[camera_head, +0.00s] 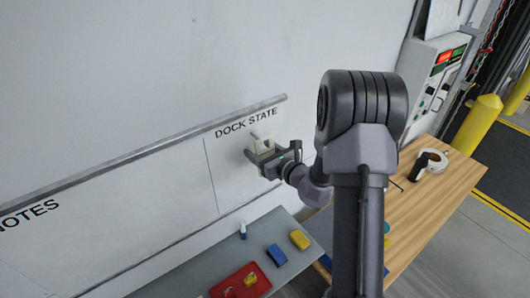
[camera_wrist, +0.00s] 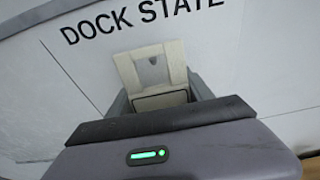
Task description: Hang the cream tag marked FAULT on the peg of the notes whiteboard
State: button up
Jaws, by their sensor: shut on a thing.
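My gripper (camera_head: 266,158) is shut on a cream tag (camera_head: 262,146), in front of the whiteboard section (camera_head: 232,165) headed DOCK STATE. A small peg-like tip shows just above the tag; I cannot tell whether the tag is around it or apart from it. In the wrist view the cream tag (camera_wrist: 152,72) stands up between the jaws (camera_wrist: 158,104), below the DOCK STATE lettering. No marking on it can be read. The NOTES section (camera_head: 40,240) is at the far left of the head view; no peg shows in its visible part.
Below the board a grey shelf (camera_head: 185,283) holds a red tray (camera_head: 222,291), a blue block (camera_head: 277,256), a yellow block (camera_head: 300,240) and a small white-and-blue item (camera_head: 243,230). A wooden table (camera_head: 435,205) with a tape roll stands right. A control box (camera_head: 432,80) is behind.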

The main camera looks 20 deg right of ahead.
jog(key=shift+p+x, duration=0.3)
jog(key=shift+x, duration=0.5)
jog(key=shift+w, duration=0.3)
jog(key=shift+b, duration=0.45)
jog(key=shift+s+a+f, duration=0.1)
jog(key=shift+f, duration=0.05)
jog(key=o, duration=1.6)
jog(key=shift+d, duration=0.25)
jog(key=shift+a, duration=0.2)
